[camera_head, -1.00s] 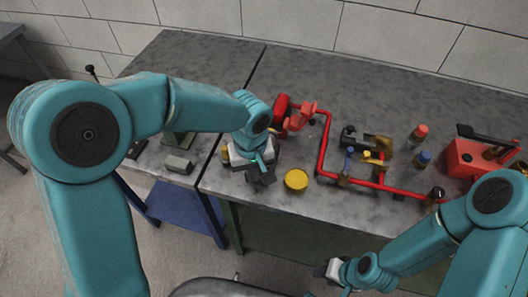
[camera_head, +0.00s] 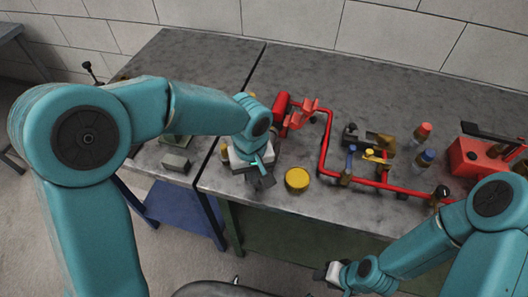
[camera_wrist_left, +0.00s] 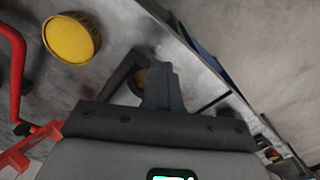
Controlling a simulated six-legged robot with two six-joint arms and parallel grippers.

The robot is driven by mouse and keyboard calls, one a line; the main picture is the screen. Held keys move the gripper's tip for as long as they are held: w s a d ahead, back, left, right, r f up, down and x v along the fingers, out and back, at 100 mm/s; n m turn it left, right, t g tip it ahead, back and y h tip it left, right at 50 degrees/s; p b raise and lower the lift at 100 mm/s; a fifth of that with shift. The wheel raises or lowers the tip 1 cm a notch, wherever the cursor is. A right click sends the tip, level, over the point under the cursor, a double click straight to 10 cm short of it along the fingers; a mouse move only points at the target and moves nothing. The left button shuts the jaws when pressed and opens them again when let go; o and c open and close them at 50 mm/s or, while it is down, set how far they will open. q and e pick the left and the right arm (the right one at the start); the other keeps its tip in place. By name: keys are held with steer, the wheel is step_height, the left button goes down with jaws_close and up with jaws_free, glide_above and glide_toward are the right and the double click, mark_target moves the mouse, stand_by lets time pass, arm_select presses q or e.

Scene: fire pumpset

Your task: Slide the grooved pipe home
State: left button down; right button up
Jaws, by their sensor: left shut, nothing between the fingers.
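Red pipework (camera_head: 324,150) runs along the bench, bending from the back toward the front right. A thick red cylinder (camera_head: 281,106) and a red bracket-like fitting (camera_head: 301,115) sit at its left end. I cannot tell which piece is the grooved pipe. My left gripper (camera_head: 264,183) is shut and empty, low over the bench's left end, in front of the red cylinder. Its closed fingers (camera_wrist_left: 164,88) show in the left wrist view, with red pipe (camera_wrist_left: 15,70) apart from them at left. My right gripper (camera_head: 328,273) is in front of the bench; its fingers are unclear.
A yellow round lid or can (camera_head: 297,179) lies just right of my left gripper and shows in the left wrist view (camera_wrist_left: 71,38). Bottles with red (camera_head: 424,129) and blue (camera_head: 427,155) caps stand right. A red machine (camera_head: 478,158) stands far right. A grey block (camera_head: 176,163) lies left.

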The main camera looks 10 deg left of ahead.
arm_select(q)
steer(key=shift+f+b, duration=0.5)
steer(key=shift+f, duration=0.15)
steer(key=shift+w+p, duration=0.45)
steer(key=shift+w, duration=1.15)
stand_by(0.7)
steer(key=shift+w, duration=0.35)
steer(key=shift+s+b, duration=0.2)
steer(key=shift+b, duration=0.1)
stand_by(0.5)
steer(key=shift+a, duration=0.15)
steer(key=shift+a, duration=0.4)
steer(key=shift+w, duration=0.25)
steer(key=shift+w, duration=0.3)
